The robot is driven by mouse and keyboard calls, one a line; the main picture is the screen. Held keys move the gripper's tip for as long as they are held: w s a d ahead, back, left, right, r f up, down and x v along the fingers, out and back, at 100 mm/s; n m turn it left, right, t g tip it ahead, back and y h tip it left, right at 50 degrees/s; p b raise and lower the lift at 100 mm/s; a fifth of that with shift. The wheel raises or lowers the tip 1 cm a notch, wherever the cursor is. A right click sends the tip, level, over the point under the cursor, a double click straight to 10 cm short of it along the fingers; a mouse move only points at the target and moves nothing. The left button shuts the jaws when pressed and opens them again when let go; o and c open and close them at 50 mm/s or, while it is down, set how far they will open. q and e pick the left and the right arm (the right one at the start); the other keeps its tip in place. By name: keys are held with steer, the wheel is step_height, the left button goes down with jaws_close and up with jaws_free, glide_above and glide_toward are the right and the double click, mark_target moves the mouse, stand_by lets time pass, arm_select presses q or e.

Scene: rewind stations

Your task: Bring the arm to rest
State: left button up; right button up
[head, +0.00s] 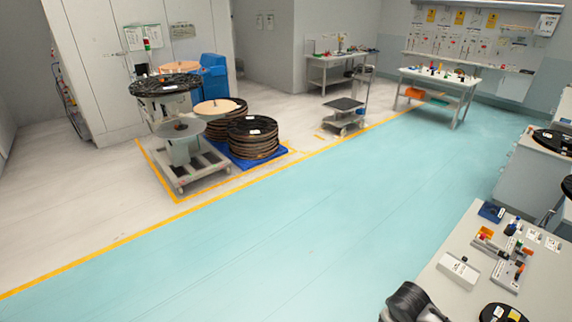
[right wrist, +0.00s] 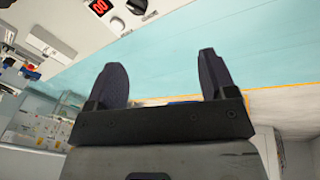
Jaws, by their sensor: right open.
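My right gripper (right wrist: 163,78) shows in the right wrist view. Its two dark fingers stand wide apart with nothing between them. Beyond the fingertips I see the turquoise floor, so the gripper hangs in free space. My left gripper is in neither view.
A grey workbench (head: 446,298) at the lower right carries a white box (head: 459,270), a blue bin (head: 491,211) and a black reel (head: 503,312). A reel machine (head: 180,150) stands beside stacked reels (head: 253,138). The turquoise floor (head: 300,220) is clear.

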steer(key=a+r+n+t+y, duration=0.1)
steer(key=a+r+n+t, duration=0.15)
steer(key=a+r, duration=0.4)
steer(key=a+r+n+t, duration=0.2)
steer(key=a+r+t, duration=0.15)
steer(key=r, duration=0.55)
steer(key=s+f+m+t, duration=0.1)
steer(key=s+m, duration=0.2)
steer(key=s, duration=0.9)
steer(key=s+f+m+g+y, duration=0.1)
steer(key=s+f+g, duration=0.2)
steer(key=s+f, duration=0.65)
steer(key=s+f+m+g, duration=0.25)
steer(key=s+f, duration=0.35)
steer(key=s, duration=0.6)
step_height(320, 180, up, 17)
steer(key=p, duration=1.6)
steer(key=shift+w+a+n+p, duration=0.3)
steer(key=shift+w+n+p, duration=0.05)
steer(key=shift+w+n, duration=0.05)
